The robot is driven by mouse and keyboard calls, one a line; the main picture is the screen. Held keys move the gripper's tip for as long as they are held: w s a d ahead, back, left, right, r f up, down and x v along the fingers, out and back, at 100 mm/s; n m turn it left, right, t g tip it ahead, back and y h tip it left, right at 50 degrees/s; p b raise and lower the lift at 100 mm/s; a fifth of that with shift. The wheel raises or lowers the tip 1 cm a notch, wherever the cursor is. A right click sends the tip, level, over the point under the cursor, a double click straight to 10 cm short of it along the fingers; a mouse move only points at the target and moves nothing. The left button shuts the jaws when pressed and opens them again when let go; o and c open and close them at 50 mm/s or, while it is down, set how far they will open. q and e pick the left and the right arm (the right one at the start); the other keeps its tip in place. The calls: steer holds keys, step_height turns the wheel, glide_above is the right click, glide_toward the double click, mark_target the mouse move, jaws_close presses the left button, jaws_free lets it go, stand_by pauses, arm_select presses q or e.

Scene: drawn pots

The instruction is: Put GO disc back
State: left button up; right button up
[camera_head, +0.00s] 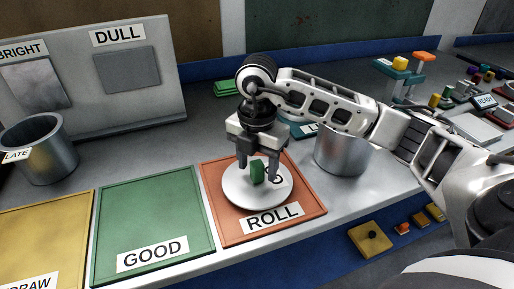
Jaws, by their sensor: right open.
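A white round disc (240,191) lies on the orange mat marked ROLL (311,201). A green upright piece (257,172) stands on the middle of the disc, and part of a dark marking shows just right of it. My right gripper (258,176) is over the disc, pointing down. Its fingers are apart, one on each side of the green piece, and I cannot tell whether they touch it. The word GO cannot be read on the disc. My left gripper is not in the view.
A green mat marked GOOD (155,215) and a yellow mat marked DRAW (45,235) lie to the left. A metal pot marked LATE (52,160) stands far left. Another metal pot (340,158) stands right of the disc, close to my right arm. A grey DULL/BRIGHT panel (150,100) stands behind.

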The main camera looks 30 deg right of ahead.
mark_target(257, 163)
step_height(257, 163, up, 12)
steer(key=shift+p, duration=0.35)
steer(key=shift+f, duration=0.15)
stand_by(0.3)
